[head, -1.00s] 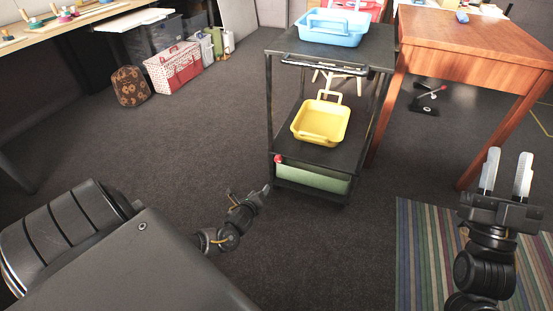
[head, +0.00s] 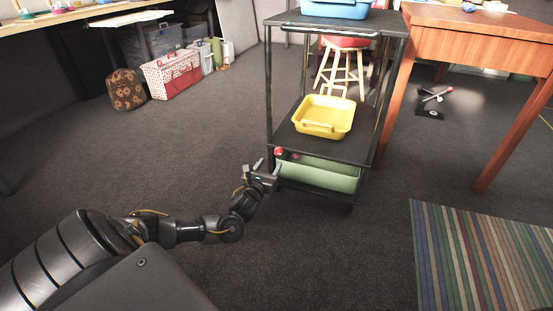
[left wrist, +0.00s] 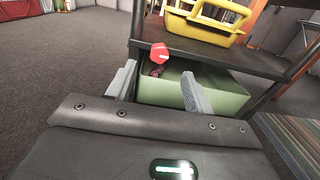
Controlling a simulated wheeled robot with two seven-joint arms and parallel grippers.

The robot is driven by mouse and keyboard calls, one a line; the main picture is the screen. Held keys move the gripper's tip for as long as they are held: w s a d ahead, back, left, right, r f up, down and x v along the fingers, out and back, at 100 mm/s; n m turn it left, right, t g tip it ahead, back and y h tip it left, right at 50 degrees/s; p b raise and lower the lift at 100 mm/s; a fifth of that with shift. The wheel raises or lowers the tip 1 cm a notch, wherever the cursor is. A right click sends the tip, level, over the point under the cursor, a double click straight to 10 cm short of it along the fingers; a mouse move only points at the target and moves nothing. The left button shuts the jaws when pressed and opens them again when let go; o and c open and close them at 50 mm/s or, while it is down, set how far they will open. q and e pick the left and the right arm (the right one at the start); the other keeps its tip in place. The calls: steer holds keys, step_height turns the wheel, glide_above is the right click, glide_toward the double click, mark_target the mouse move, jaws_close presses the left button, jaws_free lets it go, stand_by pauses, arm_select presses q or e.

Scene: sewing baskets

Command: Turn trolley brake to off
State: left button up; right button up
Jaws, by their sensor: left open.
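The black trolley (head: 300,140) stands upright ahead of me, with shelves and a front push bar. A small red knob (head: 278,151), seemingly the brake, sits at its lower left front corner, just under the middle shelf. In the left wrist view the red knob (left wrist: 158,50) shows above and between my fingers, with a white mark on its face. My left gripper (head: 265,168) is open and empty, just below and left of the knob and apart from it. In the left wrist view its fingers (left wrist: 160,88) stand spread on either side. My right gripper is out of view.
A yellow basket (head: 322,118) sits on the middle shelf and a blue basket (head: 335,9) on top. A green bin (head: 325,177) is on the bottom shelf. A wooden table (head: 480,40) stands at right, a striped rug (head: 470,255) at lower right.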

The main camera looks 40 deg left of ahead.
mark_target(278, 153)
arm_select(q)
steer(key=b+x, duration=0.2)
steer(key=x, duration=0.1)
steer(key=b+x, duration=0.2)
steer(key=x, duration=0.2)
steer(key=shift+f, duration=0.25)
steer(key=shift+w+a+r, duration=0.15)
steer(key=shift+w+a, duration=0.05)
steer(key=shift+w, duration=0.25)
